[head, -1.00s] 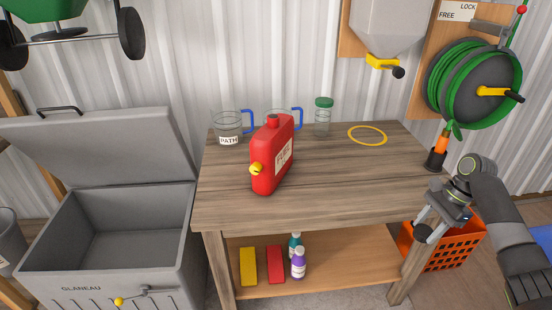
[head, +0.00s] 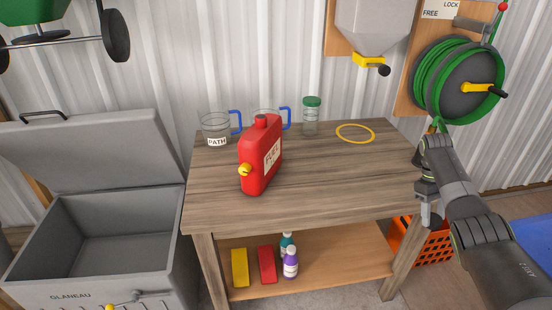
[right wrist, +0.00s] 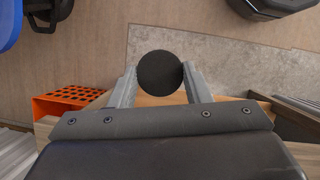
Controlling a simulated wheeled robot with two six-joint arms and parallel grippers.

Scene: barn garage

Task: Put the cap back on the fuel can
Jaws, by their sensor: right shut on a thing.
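The red fuel can (head: 258,160) stands upright on the wooden workbench (head: 330,175), left of its middle. It has a short neck on top and a yellow fitting (head: 245,170) low on its left side. My right gripper (head: 431,218) hangs just off the bench's right edge, pointing down, well away from the can. In the right wrist view its fingers (right wrist: 159,75) are shut on a round black disc-like thing (right wrist: 159,72), which looks like the cap. My left gripper is not in view.
Clear jugs with blue handles (head: 235,122), a green-lidded jar (head: 311,116) and a yellow ring (head: 355,133) are at the bench's back. An orange crate (head: 428,245) stands on the floor to the right. The bench's front right is clear.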

